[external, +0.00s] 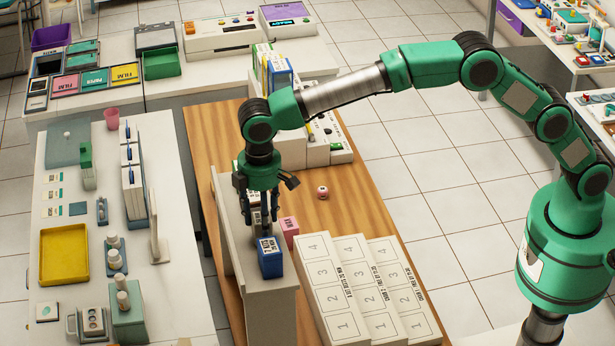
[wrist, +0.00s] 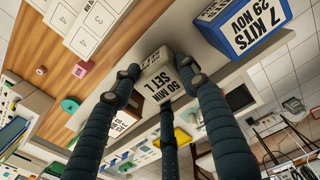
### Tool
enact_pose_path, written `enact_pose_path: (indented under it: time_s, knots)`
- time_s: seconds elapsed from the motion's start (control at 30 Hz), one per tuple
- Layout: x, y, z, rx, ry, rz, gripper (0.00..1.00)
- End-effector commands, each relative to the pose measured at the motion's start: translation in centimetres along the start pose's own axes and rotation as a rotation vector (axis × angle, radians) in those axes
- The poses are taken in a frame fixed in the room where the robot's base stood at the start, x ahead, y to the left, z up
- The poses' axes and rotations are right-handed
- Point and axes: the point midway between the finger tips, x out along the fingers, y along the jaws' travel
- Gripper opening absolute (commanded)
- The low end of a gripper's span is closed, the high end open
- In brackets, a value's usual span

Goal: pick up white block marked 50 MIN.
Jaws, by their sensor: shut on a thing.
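The white block marked 50 MIN SET L (wrist: 160,76) sits between the dark fingers of my gripper (wrist: 163,90) in the wrist view, and the fingers are closed against it. In the external view my gripper (external: 262,220) points down over the pale raised ledge (external: 268,295), behind the blue block. There the fingers partly hide the white block. I cannot tell whether it still touches the ledge.
A blue-sided block marked 7 KITS 29 NOV (external: 270,258) stands close by on the ledge; it also shows in the wrist view (wrist: 240,25). A pink block (external: 289,231) is just right. Long numbered white trays (external: 335,285) lie at the front right.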

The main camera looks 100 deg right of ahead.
Motion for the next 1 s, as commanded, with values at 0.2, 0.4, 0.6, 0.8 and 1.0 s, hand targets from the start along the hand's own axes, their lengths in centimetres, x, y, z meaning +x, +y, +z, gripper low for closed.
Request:
enact_pose_path:
  time_s: [0.2,0.4,0.6,0.8,1.0]
  knots:
    - [-0.1,0.0,0.0,0.000,0.000,0.000,0.02]
    - [-1.1,0.0,-0.1,0.000,0.002,0.000,0.02]
    - [-3.0,0.0,-0.1,0.000,0.002,0.000,0.02]
    - [-3.7,-0.1,1.1,0.000,0.000,0.000,0.02]
    - [-3.9,-0.1,3.2,0.000,0.001,0.000,0.02]
